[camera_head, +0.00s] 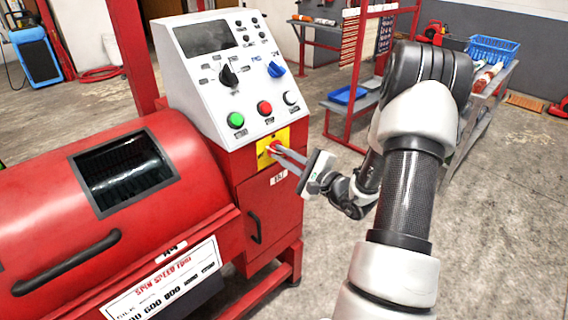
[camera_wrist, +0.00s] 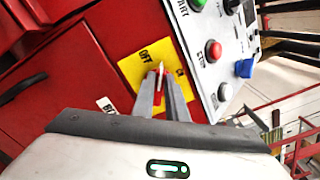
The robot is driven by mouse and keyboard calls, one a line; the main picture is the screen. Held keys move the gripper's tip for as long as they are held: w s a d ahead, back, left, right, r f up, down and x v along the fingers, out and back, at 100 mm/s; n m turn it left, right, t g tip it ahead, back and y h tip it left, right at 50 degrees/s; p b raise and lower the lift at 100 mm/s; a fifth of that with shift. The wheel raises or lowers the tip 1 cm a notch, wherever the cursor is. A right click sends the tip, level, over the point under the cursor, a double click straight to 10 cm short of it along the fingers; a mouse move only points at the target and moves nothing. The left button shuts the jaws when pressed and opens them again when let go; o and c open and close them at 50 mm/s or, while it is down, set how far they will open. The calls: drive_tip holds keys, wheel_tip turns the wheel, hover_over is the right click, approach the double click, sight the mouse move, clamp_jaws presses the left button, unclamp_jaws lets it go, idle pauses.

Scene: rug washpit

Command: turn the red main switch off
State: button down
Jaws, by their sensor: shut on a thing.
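The red main switch (camera_wrist: 157,97) sits on a yellow plate (camera_wrist: 132,70) on the front of the red machine, below the white control panel. The plate carries the words OFF and ON. A pale pointer mark on the switch shows between my fingertips, between the two words; I cannot tell its exact setting. In the head view the yellow plate (camera_head: 286,134) shows, with the switch mostly hidden by my fingers. My gripper (camera_head: 275,150) reaches in from the right and is shut on the switch; its fingers also show in the wrist view (camera_wrist: 164,82).
A door handle (camera_head: 254,227) is below.

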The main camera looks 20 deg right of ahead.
drive_tip(key=shift+s+a+f+n+b, duration=0.15)
drive_tip(key=shift+n+b, duration=0.15)
drive_tip(key=shift+n, duration=0.8)
drive_tip(key=shift+w+d+f+n+b, duration=0.15)
drive_tip(key=shift+n+b, duration=0.1)
drive_tip(key=shift+n, duration=0.85)
drive_tip(key=shift+s+a+f+n+b, duration=0.15)
drive_tip(key=shift+n+b, duration=0.15)
drive_tip(key=shift+n, duration=0.8)
drive_tip(key=c, duration=1.8)
unclamp_jaws()
drive_tip(key=shift+o, duration=0.2)
drive_tip(key=p+v, duration=0.1)
drive_tip(key=v, duration=1.6)
drive_tip(key=shift+s+p, duration=0.15)
drive_tip(key=shift+p, duration=0.25)
